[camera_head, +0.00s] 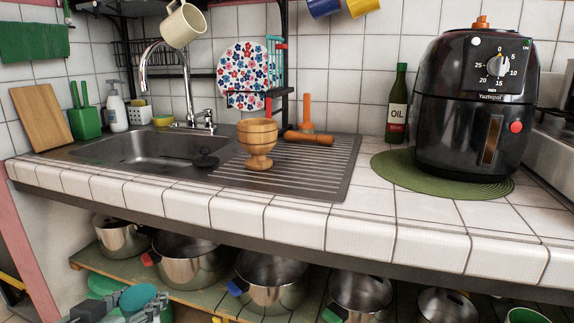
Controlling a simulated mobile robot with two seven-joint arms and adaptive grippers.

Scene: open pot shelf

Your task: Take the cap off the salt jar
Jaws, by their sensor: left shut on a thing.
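My left gripper (142,308) shows at the bottom left edge, low in front of the shelf under the counter. It is shut on a teal round thing (138,297), whose flat oval top shows between the grey finger parts. The rest of that thing is hidden by the gripper and the picture edge, so I cannot tell if it is the salt jar or its cap. No other salt jar can be made out on the counter. My right gripper is not in view.
Several steel pots (270,281) stand on the open shelf under the tiled counter (390,210). Above are a sink (130,150), a wooden mortar (258,143), an oil bottle (397,105) and a black air fryer (475,105). The counter's front edge overhangs the shelf.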

